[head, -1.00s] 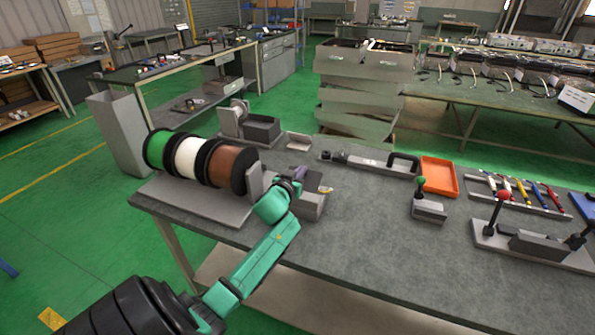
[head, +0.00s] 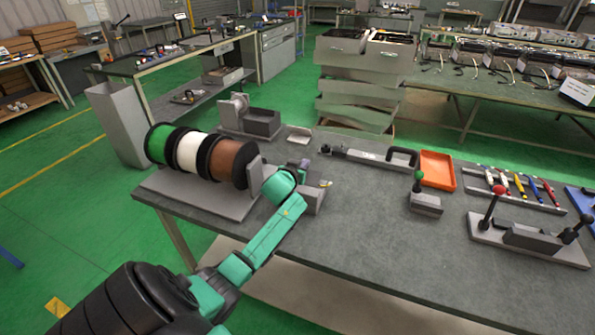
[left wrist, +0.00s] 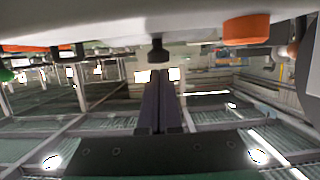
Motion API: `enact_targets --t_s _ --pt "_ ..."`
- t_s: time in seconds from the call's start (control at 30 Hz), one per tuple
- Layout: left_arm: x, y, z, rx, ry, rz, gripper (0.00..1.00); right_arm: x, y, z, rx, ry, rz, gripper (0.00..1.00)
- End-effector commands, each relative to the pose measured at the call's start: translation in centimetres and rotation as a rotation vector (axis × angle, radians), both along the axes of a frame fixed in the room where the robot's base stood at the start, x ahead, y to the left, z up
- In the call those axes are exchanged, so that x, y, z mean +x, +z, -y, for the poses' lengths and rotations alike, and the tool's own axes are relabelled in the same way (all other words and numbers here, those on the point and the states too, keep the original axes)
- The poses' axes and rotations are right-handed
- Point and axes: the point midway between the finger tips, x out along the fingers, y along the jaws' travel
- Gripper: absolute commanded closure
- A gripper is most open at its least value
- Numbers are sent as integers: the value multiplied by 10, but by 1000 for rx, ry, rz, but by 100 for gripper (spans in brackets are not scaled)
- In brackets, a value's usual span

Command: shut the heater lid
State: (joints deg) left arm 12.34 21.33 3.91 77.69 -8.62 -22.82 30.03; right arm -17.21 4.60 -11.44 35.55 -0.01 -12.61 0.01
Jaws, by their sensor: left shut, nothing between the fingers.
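My left gripper (head: 304,164) is low over the back part of the near table, just right of the wire spools. Its dark fingers, pressed together and empty, show in the left wrist view (left wrist: 159,100). A small grey box (head: 313,200), which looks like the heater, sits on the table right under and beside the gripper. My left wrist hides much of it, so I cannot tell its lid or how far open it stands. A small yellow part (head: 326,184) shows at its right edge. I cannot tell whether the fingers touch it. My right gripper is not in view.
Green, white and brown spools (head: 190,152) stand close left of my wrist. Behind are a dark grey box (head: 262,122) and a long tool with a black handle (head: 368,158). An orange tray (head: 437,171) and a green-knobbed lever (head: 424,200) stand right. The front middle tabletop is bare.

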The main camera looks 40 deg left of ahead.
Motion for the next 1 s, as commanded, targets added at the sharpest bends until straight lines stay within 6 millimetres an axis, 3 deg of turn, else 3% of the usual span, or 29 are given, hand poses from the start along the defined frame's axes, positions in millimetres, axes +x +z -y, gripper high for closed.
enact_targets --t_s 0.37,0.6,0.67,1.0 --pt "1 6 0 -1 0 1 100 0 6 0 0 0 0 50" --pt "7 56 -3 0 0 1 100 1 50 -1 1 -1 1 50" --pt "-4 51 1 2 -3 0 100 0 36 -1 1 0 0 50" --pt "-55 98 19 1 -2 1 100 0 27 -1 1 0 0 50"
